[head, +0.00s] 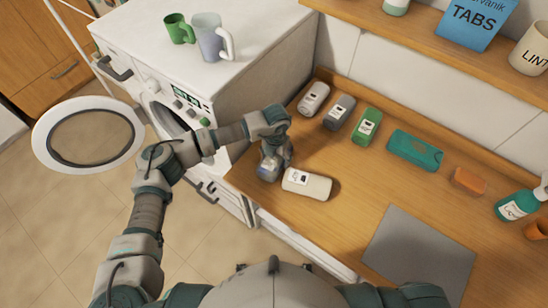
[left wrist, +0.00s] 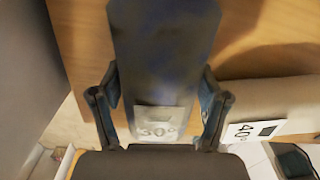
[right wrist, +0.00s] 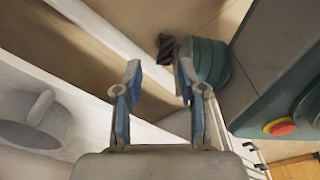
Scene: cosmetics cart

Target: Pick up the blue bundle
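The blue bundle (head: 268,171) lies near the left edge of the wooden counter, mostly hidden under my left gripper (head: 274,156). In the left wrist view the blue bundle (left wrist: 165,65) is long and dark blue with a 30° label. The fingers of my left gripper (left wrist: 160,95) are spread wide, one on each side of it. I cannot tell whether they touch it. My right gripper (right wrist: 158,85) shows in the right wrist view, with its fingers apart and nothing between them.
A cream 40° bundle (head: 307,184) lies right beside the blue one. Grey, green and teal bundles (head: 415,150) lie farther along the counter. A washing machine (head: 225,70) with its door open stands at the left. A grey mat (head: 420,250) lies at the front right.

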